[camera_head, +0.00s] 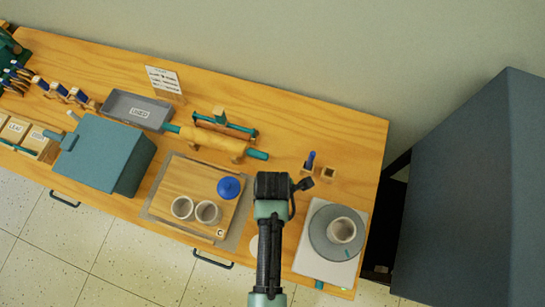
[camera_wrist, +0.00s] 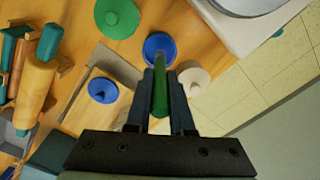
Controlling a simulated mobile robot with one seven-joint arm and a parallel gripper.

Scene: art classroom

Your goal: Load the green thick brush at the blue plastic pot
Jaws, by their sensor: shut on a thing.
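My gripper (camera_wrist: 160,78) is shut on the green brush (camera_wrist: 160,98), which shows as a green handle between the two fingers in the wrist view. The blue pot (camera_wrist: 158,43) is a round blue shape just beyond the fingertips. The brush's far end points toward it and overlaps its near edge in the picture. I cannot tell whether the bristles touch it or are inside it. In the head view my arm hides the gripper, the brush and this pot. A blue lid with a knob (camera_head: 229,187) lies on the wooden board; it also shows in the wrist view (camera_wrist: 103,91).
A green lidded pot (camera_wrist: 117,17) and a whitish pot (camera_wrist: 195,81) stand near the blue pot. Two pale cups (camera_head: 207,212) stand on the board (camera_head: 170,190). A wheel with a cup (camera_head: 342,230) is at right. A rolling pin (camera_head: 215,140) lies behind the board.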

